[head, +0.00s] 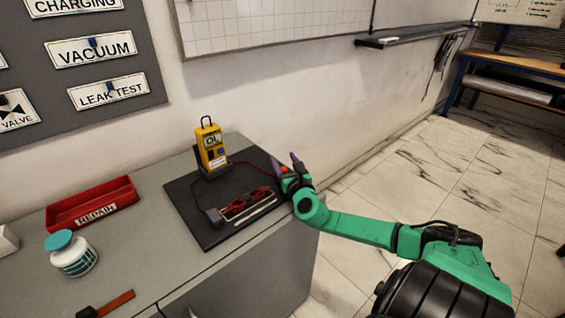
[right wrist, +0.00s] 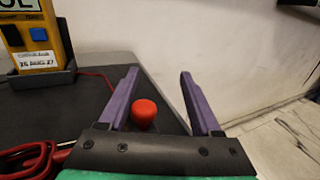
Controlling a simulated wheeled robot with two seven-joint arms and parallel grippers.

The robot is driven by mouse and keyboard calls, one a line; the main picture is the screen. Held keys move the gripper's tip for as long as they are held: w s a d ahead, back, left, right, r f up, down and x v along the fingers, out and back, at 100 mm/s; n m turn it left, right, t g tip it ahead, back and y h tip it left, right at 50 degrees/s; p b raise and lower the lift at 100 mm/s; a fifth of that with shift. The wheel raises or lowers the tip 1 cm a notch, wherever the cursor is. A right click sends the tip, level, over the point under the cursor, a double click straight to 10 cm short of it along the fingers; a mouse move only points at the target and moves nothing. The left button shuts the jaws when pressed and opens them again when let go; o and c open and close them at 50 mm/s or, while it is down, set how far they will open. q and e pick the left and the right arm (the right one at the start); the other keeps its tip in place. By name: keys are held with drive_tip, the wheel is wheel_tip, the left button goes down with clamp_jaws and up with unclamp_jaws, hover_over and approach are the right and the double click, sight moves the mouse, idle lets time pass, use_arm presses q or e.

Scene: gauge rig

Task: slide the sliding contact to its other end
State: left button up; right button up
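A red knob (head: 285,170), which looks like the sliding contact's handle, shows at the right edge of the black board (head: 190,212). My right gripper (head: 285,161) is there, open, with its purple fingers apart. In the right wrist view the red knob (right wrist: 145,113) sits between the spread fingers, nearer the left finger, with a gap to the right finger. The gripper body hides what is under the knob and its track. A yellow meter (head: 211,147) stands in a dark holder at the back of the board. My left gripper is not in view.
Red leads (head: 262,192) lie coiled on the board near a pale slotted strip (head: 249,212). A red bin (head: 92,204), a white jar with a teal lid (head: 71,253) and a red-handled tool (head: 115,303) are on the grey bench to the left. A wall stands behind.

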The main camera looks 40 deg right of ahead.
drive_tip(key=shift+a+f, duration=0.15)
drive_tip(key=shift+a, duration=0.1)
idle(0.4)
drive_tip(key=p+v, duration=0.3)
drive_tip(key=v, duration=1.1)
drive_tip(key=shift+s, duration=0.3)
